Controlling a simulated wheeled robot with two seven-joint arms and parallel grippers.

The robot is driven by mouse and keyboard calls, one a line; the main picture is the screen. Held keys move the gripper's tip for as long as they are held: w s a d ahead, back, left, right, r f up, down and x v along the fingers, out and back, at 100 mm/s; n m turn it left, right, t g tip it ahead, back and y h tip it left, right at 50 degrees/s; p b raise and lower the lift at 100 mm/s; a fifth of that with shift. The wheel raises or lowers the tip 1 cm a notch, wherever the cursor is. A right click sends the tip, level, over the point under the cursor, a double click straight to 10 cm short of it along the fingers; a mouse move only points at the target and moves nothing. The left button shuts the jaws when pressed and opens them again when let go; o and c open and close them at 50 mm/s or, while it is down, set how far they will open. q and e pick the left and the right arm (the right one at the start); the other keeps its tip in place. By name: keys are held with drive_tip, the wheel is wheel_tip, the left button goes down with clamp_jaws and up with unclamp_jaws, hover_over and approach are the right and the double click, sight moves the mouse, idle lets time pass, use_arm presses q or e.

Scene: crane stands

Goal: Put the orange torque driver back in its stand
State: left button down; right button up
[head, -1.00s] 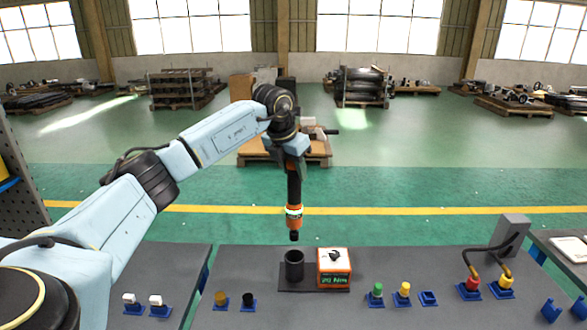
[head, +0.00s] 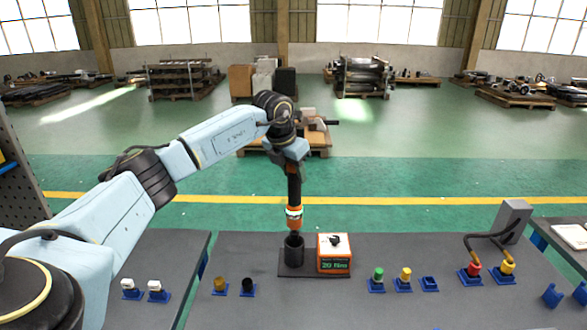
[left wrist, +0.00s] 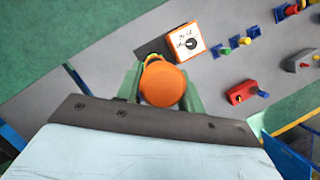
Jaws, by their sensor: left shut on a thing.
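My left gripper (head: 292,168) is shut on the torque driver (head: 294,212), which hangs upright with a dark body and an orange band with a pale ring near its lower end. The driver's round orange top shows between the fingers in the left wrist view (left wrist: 162,86). The stand has a dark round cup (head: 293,256) on a flat dark base (head: 290,274). The driver is over the cup; its dark tip appears to be at or just inside the cup mouth, and the cup hides how deep. My right gripper is not in view.
An orange and white box marked 20 Nm (head: 334,256) stands right beside the cup on the grey bench (head: 340,296). Small coloured knobs in blue holders (head: 377,282) are to the right, others to the left. A grey block with cables (head: 512,218) stands farther right.

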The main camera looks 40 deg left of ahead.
sight(293, 200)
use_arm(q)
drive_tip(key=shift+r, duration=0.15)
idle(0.7)
drive_tip(key=shift+f, duration=0.2)
drive_tip(key=shift+f+b, duration=2.15)
drive_tip(key=shift+f, duration=2.35)
drive_tip(key=c, duration=0.9)
unclamp_jaws()
drive_tip(key=shift+c, duration=0.2)
drive_tip(key=shift+o, duration=0.6)
drive_tip(key=shift+s+f, duration=0.1)
drive_tip(key=shift+f, duration=0.1)
drive_tip(key=shift+r, duration=0.15)
